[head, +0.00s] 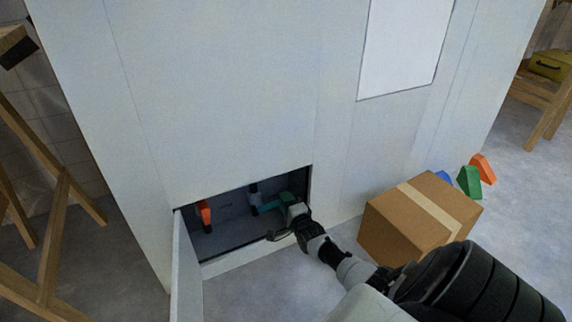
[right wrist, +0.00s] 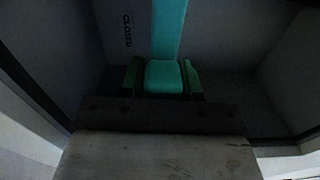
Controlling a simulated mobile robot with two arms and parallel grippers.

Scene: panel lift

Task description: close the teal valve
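The teal valve (head: 268,207) is inside a low opening in the pale wall; its handle points sideways toward the right in the head view. My right gripper (head: 291,212) reaches into the opening at the handle's right end. In the right wrist view the teal handle (right wrist: 168,30) runs up the picture from between the fingers of my right gripper (right wrist: 163,78). The fingers sit against both sides of the handle's end, with no clear gap. The valve's pivot is hidden in the wrist view. My left gripper is not in view.
An orange handle (head: 205,215) hangs down at the opening's left. A hinged door (head: 187,265) stands open at the left edge. "CLOSED" lettering (right wrist: 127,32) marks the inner wall. A cardboard box (head: 420,218) and coloured blocks (head: 469,181) sit on the floor to the right.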

